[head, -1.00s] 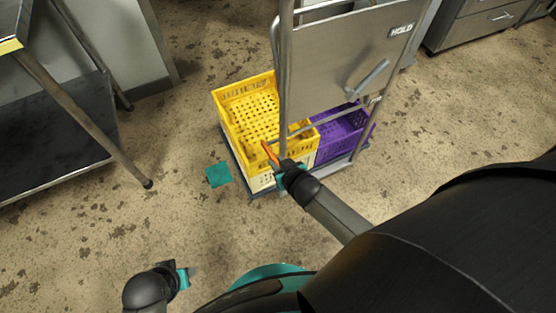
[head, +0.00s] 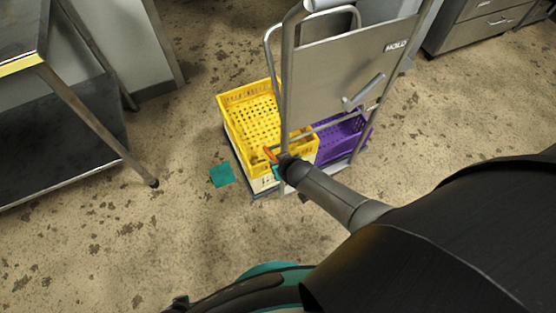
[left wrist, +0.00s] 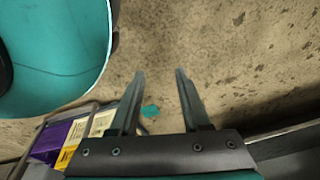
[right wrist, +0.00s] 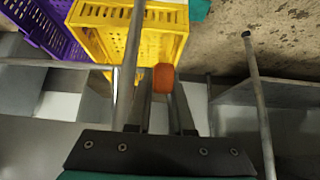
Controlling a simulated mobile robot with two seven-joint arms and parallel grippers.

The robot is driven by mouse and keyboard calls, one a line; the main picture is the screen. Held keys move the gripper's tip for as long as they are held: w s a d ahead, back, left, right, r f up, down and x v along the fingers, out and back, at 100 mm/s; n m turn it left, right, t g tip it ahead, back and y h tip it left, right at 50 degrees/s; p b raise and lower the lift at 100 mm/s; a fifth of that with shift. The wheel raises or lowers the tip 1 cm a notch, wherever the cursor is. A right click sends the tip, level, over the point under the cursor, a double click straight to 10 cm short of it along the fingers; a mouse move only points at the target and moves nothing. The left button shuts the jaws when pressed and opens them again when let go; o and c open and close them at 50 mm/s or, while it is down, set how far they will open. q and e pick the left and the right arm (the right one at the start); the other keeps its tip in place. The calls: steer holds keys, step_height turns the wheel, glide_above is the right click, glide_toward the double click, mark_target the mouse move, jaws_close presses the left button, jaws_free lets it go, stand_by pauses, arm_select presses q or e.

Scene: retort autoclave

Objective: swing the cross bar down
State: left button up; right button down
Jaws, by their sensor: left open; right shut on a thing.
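The cross bar (head: 330,126) is a thin metal bar running across the trolley frame, slanting up to the right in the head view. An orange grip (head: 270,153) shows at its near left end. My right gripper (head: 279,163) is at this grip, beside the near upright. In the right wrist view, the orange grip (right wrist: 163,78) lies between the fingers, which are shut on it. My left gripper (left wrist: 160,95) is open and empty over the floor in the left wrist view. It is out of sight in the head view.
The trolley has a metal panel (head: 350,65) marked HOLD with a lever. A yellow crate (head: 228,100) and a purple crate (head: 345,140) stand on it. A steel table (head: 100,125) is at left, drawers (head: 480,30) at top right.

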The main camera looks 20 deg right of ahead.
steer(key=shift+w+r+g+p, duration=0.3)
steer(key=shift+r+p, duration=0.1)
steer(key=shift+p, duration=0.15)
arm_select(q)
steer(key=shift+s+a+f+p, duration=0.1)
steer(key=shift+s+a+p, duration=0.05)
steer(key=shift+s+a, duration=0.45)
steer(key=shift+s+a+f+p, duration=0.2)
steer(key=shift+s+a, duration=0.2)
steer(key=shift+s, duration=0.4)
steer(key=shift+s+a+f+p, duration=0.1)
steer(key=shift+s+a+p, duration=0.05)
steer(key=shift+s+a, duration=0.45)
arm_select(e)
steer(key=shift+w+a+r+g, duration=0.1)
steer(key=shift+r+g, duration=0.05)
steer(key=shift+g, duration=0.25)
arm_select(q)
steer(key=shift+s, duration=0.2)
